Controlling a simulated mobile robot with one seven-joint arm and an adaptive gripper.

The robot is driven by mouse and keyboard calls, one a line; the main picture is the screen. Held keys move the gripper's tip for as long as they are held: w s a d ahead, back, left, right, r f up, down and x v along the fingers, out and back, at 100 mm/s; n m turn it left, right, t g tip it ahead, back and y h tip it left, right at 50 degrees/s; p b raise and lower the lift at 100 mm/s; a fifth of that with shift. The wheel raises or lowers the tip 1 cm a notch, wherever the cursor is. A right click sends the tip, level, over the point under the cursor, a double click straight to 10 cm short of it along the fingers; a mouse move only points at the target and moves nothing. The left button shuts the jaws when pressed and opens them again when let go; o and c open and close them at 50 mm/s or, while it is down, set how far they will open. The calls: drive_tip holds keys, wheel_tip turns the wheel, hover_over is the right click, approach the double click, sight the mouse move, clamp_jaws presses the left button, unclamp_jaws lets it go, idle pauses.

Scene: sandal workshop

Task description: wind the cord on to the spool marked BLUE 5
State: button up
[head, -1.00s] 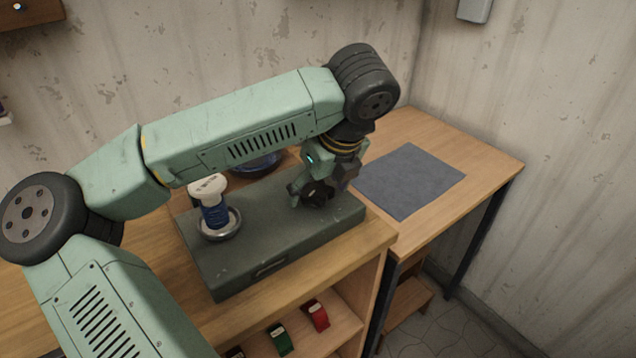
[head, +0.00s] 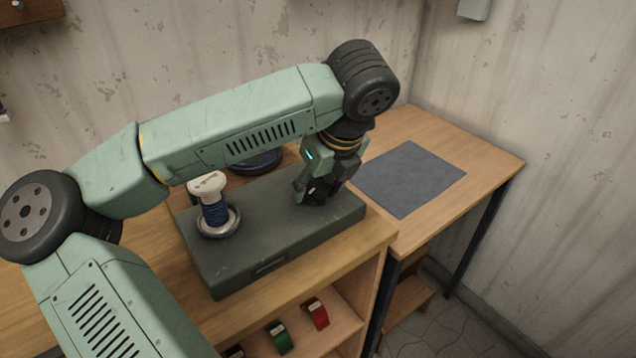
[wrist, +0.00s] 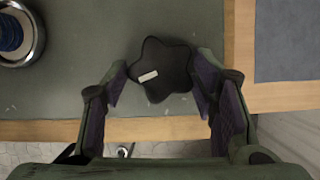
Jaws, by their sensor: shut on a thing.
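A white spool (head: 207,184) with blue cord (head: 216,215) wound round it stands upright in a round metal dish on the left of a dark green winder box (head: 262,232). Its blue cord also shows at the upper left of the wrist view (wrist: 10,33). I cannot read any marking on it. A black star-shaped knob (wrist: 168,66) with a white mark is on the box's right part. My gripper (head: 313,195) points down over the box and is shut on the knob, with one finger on each side of it in the wrist view (wrist: 163,82).
A dark blue round thing (head: 256,164) lies behind the box, partly hidden by my arm. A grey mat (head: 410,178) lies bare on the table to the right. Green (head: 279,339) and red (head: 316,313) items sit on the shelf below the bench.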

drive_tip(key=shift+f, duration=0.15)
